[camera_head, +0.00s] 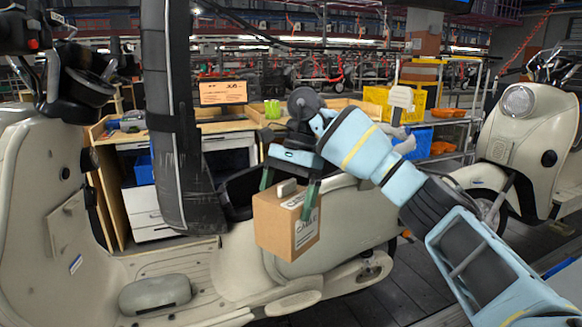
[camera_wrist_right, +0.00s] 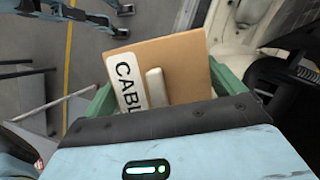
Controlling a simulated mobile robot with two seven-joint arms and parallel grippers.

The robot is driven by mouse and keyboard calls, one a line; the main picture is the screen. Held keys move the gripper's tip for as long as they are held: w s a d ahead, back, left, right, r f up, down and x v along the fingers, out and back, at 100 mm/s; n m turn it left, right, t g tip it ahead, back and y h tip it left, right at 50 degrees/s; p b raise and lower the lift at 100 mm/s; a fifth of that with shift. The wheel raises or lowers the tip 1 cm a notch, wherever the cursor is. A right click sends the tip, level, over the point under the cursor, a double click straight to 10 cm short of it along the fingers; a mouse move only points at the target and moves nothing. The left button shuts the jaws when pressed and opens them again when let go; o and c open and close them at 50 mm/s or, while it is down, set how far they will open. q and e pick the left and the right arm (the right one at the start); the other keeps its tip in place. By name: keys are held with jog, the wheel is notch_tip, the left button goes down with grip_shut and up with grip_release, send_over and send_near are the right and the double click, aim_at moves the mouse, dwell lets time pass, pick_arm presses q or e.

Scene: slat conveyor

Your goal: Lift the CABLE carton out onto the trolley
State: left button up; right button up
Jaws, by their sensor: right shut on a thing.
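The CABLE carton (camera_head: 282,226) is a brown cardboard box with a white label and a pale raised piece on top. My right gripper (camera_head: 290,186) is shut on it, with one green finger at each side. The carton hangs in front of the cream scooter (camera_head: 345,225), below the black seat. In the right wrist view the carton (camera_wrist_right: 185,75) sits between the green fingers, its label reading "CABL" with the rest hidden. I cannot make out a trolley in either view. My left gripper is not in the head view.
A dark upright post (camera_head: 172,120) stands left of the carton. A workbench (camera_head: 225,127) with a green mug (camera_head: 272,109) is behind. Yellow (camera_head: 398,101) and blue (camera_head: 420,142) crates sit on a rack. Another cream scooter (camera_head: 522,150) stands at the right.

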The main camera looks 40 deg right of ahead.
jog(key=s+a+f+n+g+h, duration=0.3)
jog(key=s+a+f+n, duration=0.8)
jog(key=a+f+n, duration=0.4)
jog(key=shift+a+f+n+g+h, duration=0.2)
jog(key=shift+n+g+h, duration=0.1)
jog(key=shift+h, duration=0.5)
